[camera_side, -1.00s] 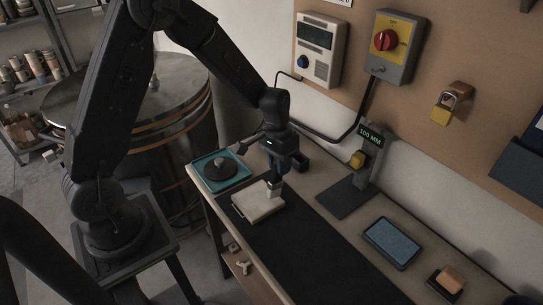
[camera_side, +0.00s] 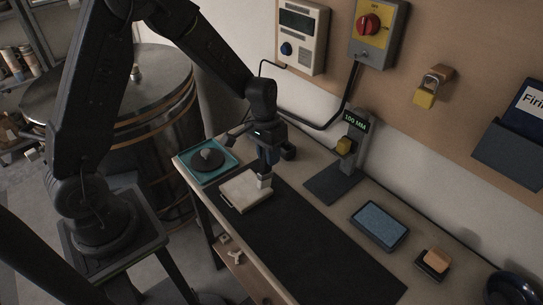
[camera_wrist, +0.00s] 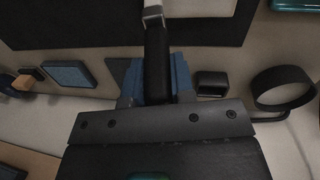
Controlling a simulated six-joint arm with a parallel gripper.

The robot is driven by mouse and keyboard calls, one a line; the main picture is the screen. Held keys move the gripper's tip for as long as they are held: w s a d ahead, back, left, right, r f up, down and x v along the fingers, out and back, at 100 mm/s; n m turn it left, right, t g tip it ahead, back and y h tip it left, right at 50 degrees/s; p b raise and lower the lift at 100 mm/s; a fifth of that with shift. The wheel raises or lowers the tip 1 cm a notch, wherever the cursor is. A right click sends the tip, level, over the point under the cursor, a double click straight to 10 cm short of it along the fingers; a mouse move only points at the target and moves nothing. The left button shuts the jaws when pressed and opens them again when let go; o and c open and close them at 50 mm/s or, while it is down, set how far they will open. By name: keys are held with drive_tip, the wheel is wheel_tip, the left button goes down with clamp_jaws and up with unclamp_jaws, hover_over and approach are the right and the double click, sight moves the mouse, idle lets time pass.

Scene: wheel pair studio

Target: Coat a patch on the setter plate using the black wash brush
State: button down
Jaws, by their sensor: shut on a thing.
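The setter plate (camera_side: 240,194) is a pale cream slab lying on the dark mat in the side view. My gripper (camera_side: 265,160) is above its right part, pointing down. It is shut on the black wash brush (camera_side: 264,182), whose pale lower end shows below the fingers at the plate's right part. I cannot tell whether the tip touches the plate. In the wrist view, the brush's black handle (camera_wrist: 157,60) is between the blue fingers (camera_wrist: 156,82), with a pale ferrule beyond it. No coated patch can be made out on the plate.
A teal tray (camera_side: 233,150) with a dark round piece is left of the plate. A stand with a "100 MM" display (camera_side: 356,125) is to the right, then a blue-grey pad (camera_side: 380,225) and a tan block (camera_side: 437,260). The dark mat (camera_side: 310,240) is clear in front.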

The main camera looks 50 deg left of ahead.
drive_tip(key=shift+a, duration=2)
drive_tip(key=shift+f, duration=0.6)
drive_tip(key=shift+a, duration=2.25)
drive_tip(key=shift+s+d+f, duration=0.1)
drive_tip(key=shift+d+f, duration=0.05)
drive_tip(key=shift+d, duration=2.15)
drive_tip(key=shift+r, duration=0.25)
